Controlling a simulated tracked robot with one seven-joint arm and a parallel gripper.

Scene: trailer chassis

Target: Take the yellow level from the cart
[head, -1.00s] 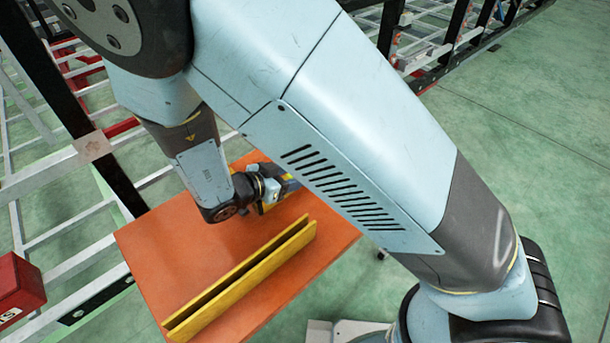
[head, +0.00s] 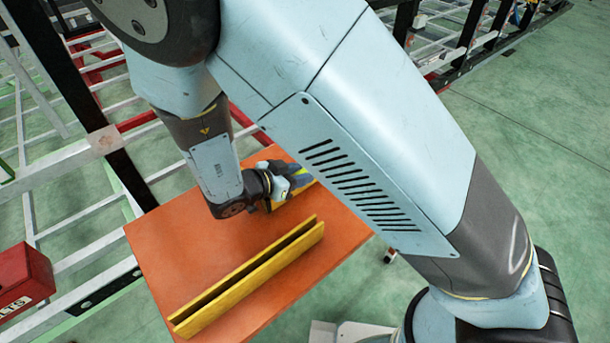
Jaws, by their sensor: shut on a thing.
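The orange cart top (head: 185,235) lies below my arm. My gripper (head: 292,182) is low over its far part and shut on a yellow piece (head: 290,201), which I take to be the yellow level. Only a short stretch of this piece shows; my gripper and upper arm hide the rest. I cannot tell whether it touches the cart top. Nearer, a long yellow channel-shaped piece (head: 240,288) with a dark slot between two walls lies diagonally on the cart, apart from my gripper.
Grey chassis rails (head: 88,250) and a black beam (head: 62,85) run along the left. More frames stand at the back right. Green floor at right is clear.

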